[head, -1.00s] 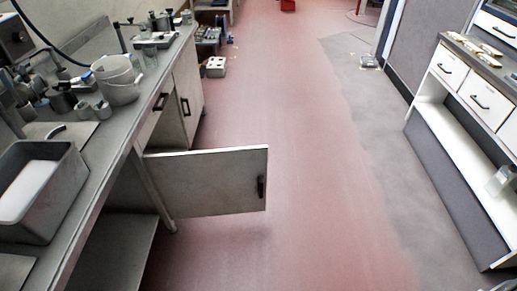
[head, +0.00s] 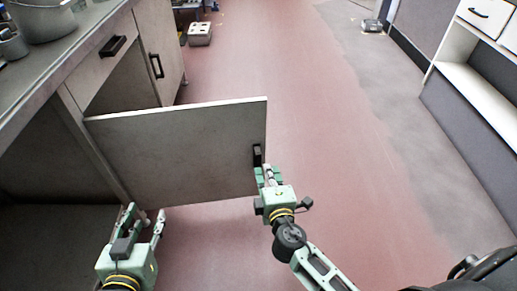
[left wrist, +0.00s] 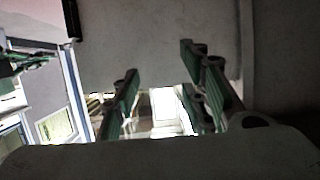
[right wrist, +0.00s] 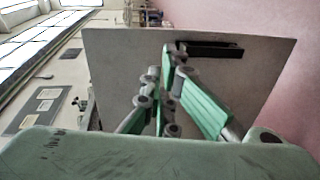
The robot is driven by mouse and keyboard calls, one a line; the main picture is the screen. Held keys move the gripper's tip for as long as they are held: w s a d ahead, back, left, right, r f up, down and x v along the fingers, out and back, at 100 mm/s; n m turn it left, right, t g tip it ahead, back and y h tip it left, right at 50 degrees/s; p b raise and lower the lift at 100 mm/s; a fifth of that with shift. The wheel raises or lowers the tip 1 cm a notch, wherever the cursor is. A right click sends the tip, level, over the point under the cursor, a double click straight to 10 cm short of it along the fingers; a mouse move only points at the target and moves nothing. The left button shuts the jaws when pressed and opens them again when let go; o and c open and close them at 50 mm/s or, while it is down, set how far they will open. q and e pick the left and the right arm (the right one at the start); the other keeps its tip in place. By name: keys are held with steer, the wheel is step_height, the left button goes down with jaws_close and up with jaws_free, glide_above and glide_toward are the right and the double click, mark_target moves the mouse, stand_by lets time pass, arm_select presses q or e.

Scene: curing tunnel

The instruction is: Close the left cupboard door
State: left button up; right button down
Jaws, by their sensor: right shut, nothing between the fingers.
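The left cupboard door (head: 180,150) is a grey panel that stands wide open, sticking out from the bench into the aisle. Its black handle (head: 257,155) is near the free right edge. My right gripper (head: 268,172) is shut and empty, with its fingertips close to the handle. In the right wrist view the fingers (right wrist: 168,55) are in front of the door panel, beside the handle (right wrist: 210,50); whether they touch it I cannot tell. My left gripper (head: 144,212) is open and empty, low near the door's hinge side. The left wrist view shows its fingers (left wrist: 160,85) apart.
The bench (head: 60,60) runs along the left, with a metal bucket (head: 40,18) on top. A closed cupboard door (head: 160,48) is beyond the open one. A light box (head: 200,34) lies on the red floor. The aisle to the right is clear up to white shelving (head: 470,85).

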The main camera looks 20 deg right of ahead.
step_height(320, 180, up, 4)
steer(key=t+b, duration=0.1)
steer(key=t, duration=0.1)
glide_toward(257, 123)
steer(key=shift+n, duration=0.4)
steer(key=w, duration=0.2)
steer(key=w+b, duration=0.1)
steer(key=w, duration=0.3)
steer(key=shift+d+r, duration=0.15)
steer(key=shift+d, duration=0.15)
arm_select(q)
step_height(257, 123, up, 10)
steer(key=d+t+h, duration=0.1)
steer(key=t, duration=0.3)
steer(key=shift+w+t+h, duration=0.15)
steer(key=shift+t+h, duration=0.15)
arm_select(e)
steer(key=shift+w, duration=0.5)
steer(key=shift+d, duration=0.1)
